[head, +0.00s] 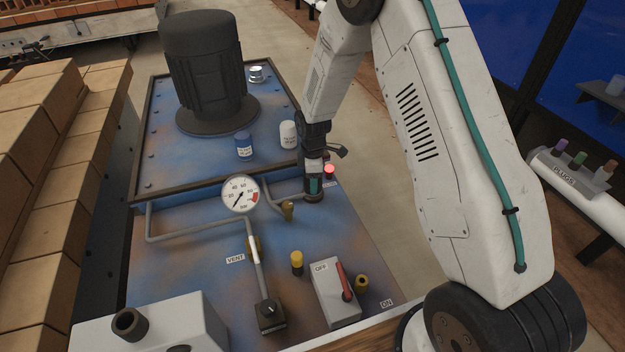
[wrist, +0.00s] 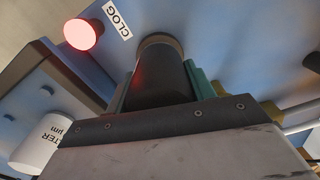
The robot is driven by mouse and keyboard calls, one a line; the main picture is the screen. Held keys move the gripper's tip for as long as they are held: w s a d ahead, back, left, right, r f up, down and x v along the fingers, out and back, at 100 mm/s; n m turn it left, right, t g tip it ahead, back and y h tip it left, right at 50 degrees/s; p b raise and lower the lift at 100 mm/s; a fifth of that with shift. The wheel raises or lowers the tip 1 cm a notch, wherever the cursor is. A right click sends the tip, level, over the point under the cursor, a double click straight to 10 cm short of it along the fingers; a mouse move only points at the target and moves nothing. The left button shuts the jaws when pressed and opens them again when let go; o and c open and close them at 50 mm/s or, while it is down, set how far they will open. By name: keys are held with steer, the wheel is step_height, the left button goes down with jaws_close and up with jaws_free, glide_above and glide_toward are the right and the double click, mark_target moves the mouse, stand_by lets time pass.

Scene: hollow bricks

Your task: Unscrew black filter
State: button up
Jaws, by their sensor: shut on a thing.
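The black filter (wrist: 160,78) is a dark cylinder, seen upright on the blue panel in the wrist view. My gripper (wrist: 158,88) is shut around it, with a green finger pad on either side. In the head view my gripper (head: 313,186) reaches down to the filter beside a lit red lamp (head: 329,169). The filter is mostly hidden by my gripper there. The lamp also shows in the wrist view (wrist: 83,33), next to a CLOG label (wrist: 118,23).
A white filter canister (head: 289,134) and a blue one (head: 244,146) stand on the upper deck near the black motor (head: 203,72). A pressure gauge (head: 240,195) and pipes lie left of my gripper. A switch box (head: 337,292) stands in front. A plugs rack (head: 572,171) is at right.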

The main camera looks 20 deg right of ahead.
steer(key=shift+n, duration=1)
steer(key=shift+n, duration=1.4)
steer(key=n, duration=0.3)
steer(key=o, duration=1.2)
steer(key=shift+c, duration=0.2)
